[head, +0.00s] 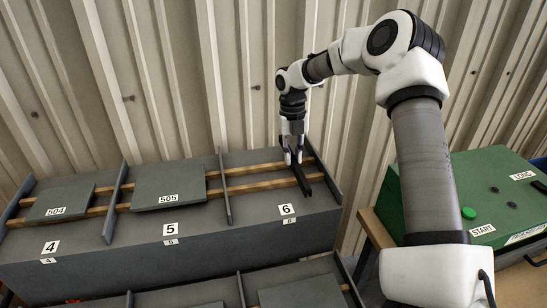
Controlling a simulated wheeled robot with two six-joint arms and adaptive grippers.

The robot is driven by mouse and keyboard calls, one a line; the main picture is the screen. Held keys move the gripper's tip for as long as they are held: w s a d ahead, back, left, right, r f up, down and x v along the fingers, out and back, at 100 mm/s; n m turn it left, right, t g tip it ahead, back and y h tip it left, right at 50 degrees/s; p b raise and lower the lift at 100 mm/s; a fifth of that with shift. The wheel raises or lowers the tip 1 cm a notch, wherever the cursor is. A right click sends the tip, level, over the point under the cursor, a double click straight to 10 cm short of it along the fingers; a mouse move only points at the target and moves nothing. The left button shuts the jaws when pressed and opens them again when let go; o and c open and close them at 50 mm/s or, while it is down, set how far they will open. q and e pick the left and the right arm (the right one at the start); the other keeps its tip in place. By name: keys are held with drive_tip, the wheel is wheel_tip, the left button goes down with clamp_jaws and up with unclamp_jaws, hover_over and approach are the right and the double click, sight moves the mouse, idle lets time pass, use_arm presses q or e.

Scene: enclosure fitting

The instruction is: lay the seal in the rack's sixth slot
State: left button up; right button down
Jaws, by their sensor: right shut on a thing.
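The rack (190,240) is a grey stand with upright dividers and wooden rails. Its sixth slot, marked by a white label 6 (287,210), is at the right end of the upper row. My right gripper (294,158) reaches down over this slot and is shut on the seal (304,184), a dark narrow strip. The seal's near end shows over the rails; its far end is partly hidden by the fingers. I cannot tell whether it touches the rails. My left gripper is not in view.
Panels 504 (58,203) and 505 (168,187) lie in slots 4 and 5. A divider (225,190) stands left of slot 6. A lower row holds a grey panel (303,292). A green machine (490,190) with a START button stands at right. A corrugated wall rises behind.

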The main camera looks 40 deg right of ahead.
drive_tip(key=w+a, duration=0.1)
drive_tip(key=w, duration=0.1)
drive_tip(key=w+a+p, duration=0.1)
drive_tip(key=w, duration=0.1)
drive_tip(key=shift+w+a, duration=0.15)
drive_tip(key=shift+a, duration=0.05)
drive_tip(key=shift+w+a+f+p, duration=0.15)
drive_tip(key=shift+f+p, duration=0.05)
drive_tip(key=shift+p, duration=0.15)
wheel_tip(320, 180, down, 3)
drive_tip(key=shift+w+f+p, duration=0.1)
drive_tip(key=shift+f+p, duration=0.1)
drive_tip(key=shift+p, duration=0.65)
drive_tip(key=shift+f, duration=0.1)
drive_tip(key=shift+f, duration=0.15)
drive_tip(key=c, duration=1.1)
unclamp_jaws()
